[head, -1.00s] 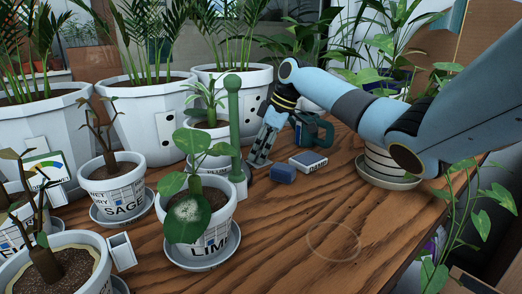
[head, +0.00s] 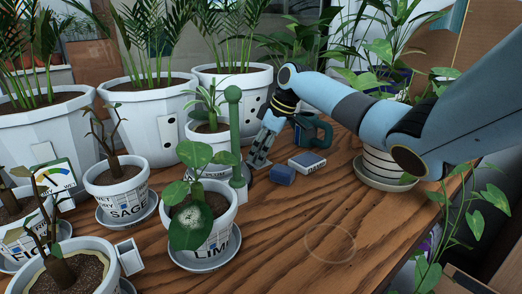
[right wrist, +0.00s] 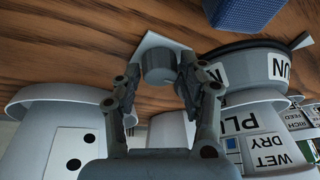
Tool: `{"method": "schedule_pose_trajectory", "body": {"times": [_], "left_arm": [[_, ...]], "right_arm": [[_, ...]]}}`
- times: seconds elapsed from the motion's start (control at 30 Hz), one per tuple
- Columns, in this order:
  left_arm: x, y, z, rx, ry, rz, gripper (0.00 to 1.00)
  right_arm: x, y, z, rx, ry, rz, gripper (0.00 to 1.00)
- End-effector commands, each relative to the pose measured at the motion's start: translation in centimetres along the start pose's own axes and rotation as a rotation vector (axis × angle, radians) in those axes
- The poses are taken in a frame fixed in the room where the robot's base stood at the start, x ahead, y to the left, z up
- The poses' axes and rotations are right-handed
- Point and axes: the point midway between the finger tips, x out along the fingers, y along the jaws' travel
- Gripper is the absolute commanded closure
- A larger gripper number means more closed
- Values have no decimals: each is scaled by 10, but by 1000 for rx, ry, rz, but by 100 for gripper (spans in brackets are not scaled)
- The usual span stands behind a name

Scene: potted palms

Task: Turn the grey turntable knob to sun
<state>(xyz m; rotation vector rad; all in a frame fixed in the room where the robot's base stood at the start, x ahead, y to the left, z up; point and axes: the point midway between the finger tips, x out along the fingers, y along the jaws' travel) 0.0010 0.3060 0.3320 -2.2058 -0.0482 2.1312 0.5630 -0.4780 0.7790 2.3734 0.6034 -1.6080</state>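In the right wrist view a grey round knob (right wrist: 158,66) stands out from a white plate (right wrist: 163,42) beside a grey, round-edged turntable (right wrist: 243,68). A white label on the turntable's edge reads "UN", upside down and partly cut off. My right gripper (right wrist: 160,78) has one finger on each side of the knob. The fingers are apart and I see no clear grip on the knob. In the head view my right gripper (head: 258,157) points down by the green post, and hides the knob. My left gripper is not in view.
A blue block (head: 282,174), a white-and-blue box (head: 307,162) and a dark teal can (head: 314,132) are near my right gripper. A green post (head: 233,135) and the lime pot (head: 203,225) stand left of it. The front right table is clear.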

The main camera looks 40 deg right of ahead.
Motion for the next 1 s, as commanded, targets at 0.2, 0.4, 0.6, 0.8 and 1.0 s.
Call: {"method": "schedule_pose_trajectory", "body": {"times": [0.2,0.4,0.6,0.8,1.0], "left_arm": [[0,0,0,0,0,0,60],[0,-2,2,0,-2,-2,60],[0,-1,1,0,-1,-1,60],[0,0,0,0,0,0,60],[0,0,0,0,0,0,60]], "right_arm": [[0,0,0,-1,0,0,42],[-4,1,0,-1,0,2,42],[-35,1,0,-5,0,5,42],[-81,2,0,-3,-1,5,42],[-111,1,0,-1,0,2,42]]}}
